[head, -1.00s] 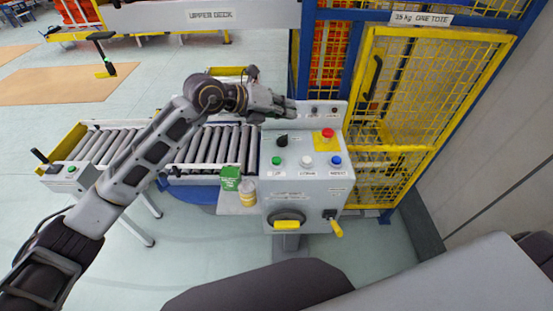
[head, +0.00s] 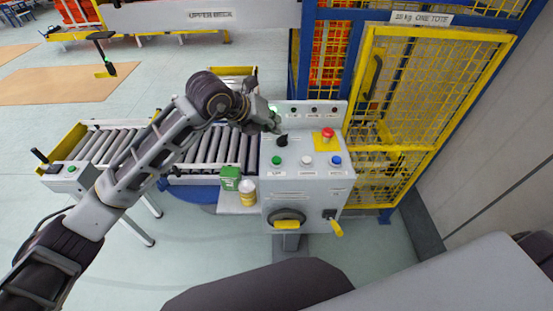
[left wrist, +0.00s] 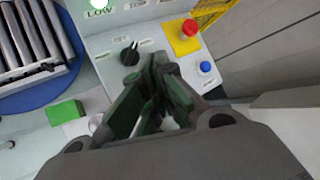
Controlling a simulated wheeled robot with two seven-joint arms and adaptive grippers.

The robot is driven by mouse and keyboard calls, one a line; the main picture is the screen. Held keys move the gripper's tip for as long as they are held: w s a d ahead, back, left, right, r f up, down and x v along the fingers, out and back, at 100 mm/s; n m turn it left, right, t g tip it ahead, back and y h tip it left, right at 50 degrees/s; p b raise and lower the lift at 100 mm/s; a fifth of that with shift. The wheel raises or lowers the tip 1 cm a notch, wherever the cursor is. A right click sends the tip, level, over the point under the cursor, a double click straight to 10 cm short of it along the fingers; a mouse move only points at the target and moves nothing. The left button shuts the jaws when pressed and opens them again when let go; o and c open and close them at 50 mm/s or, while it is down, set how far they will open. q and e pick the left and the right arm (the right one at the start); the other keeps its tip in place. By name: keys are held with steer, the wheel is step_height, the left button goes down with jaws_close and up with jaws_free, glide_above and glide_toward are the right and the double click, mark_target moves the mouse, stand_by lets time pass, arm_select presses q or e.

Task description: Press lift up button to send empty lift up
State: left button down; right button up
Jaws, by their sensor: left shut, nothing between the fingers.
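The grey control panel (head: 306,180) stands at the centre of the head view. A row holds a green button (head: 277,160), a white button (head: 307,161) and a blue button (head: 336,161), with small labels below. My left gripper (head: 275,126) is shut and empty above the panel's upper left, near the black selector knob (head: 282,140) and apart from the green button. In the left wrist view the fingers (left wrist: 156,62) point at the panel, with the knob (left wrist: 130,54) just to their left. The fingers hide the green and white buttons there. My right gripper is out of view.
A red emergency stop (head: 327,133) sits on a yellow plate at the panel's upper right. A green box (head: 230,178) and a yellow-and-white container (head: 247,192) stand left of the panel. A roller conveyor (head: 215,149) lies behind, and a yellow mesh gate (head: 405,100) to the right.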

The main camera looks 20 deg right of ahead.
arm_select(q)
steer(key=shift+f, duration=0.1)
steer(key=b, duration=0.2)
glide_above(274, 157)
steer(key=shift+s+f, duration=0.1)
steer(key=shift+f, duration=3.05)
steer(key=shift+f+b, duration=0.55)
steer(key=shift+b, duration=0.1)
steer(key=shift+f, duration=0.2)
steer(key=shift+f+b, duration=0.4)
steer(key=shift+b, duration=0.05)
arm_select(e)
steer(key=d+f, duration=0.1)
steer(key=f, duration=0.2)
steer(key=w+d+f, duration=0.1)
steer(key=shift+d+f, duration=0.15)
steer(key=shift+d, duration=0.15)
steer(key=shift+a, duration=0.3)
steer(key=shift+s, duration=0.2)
arm_select(q)
steer(key=shift+f, duration=0.15)
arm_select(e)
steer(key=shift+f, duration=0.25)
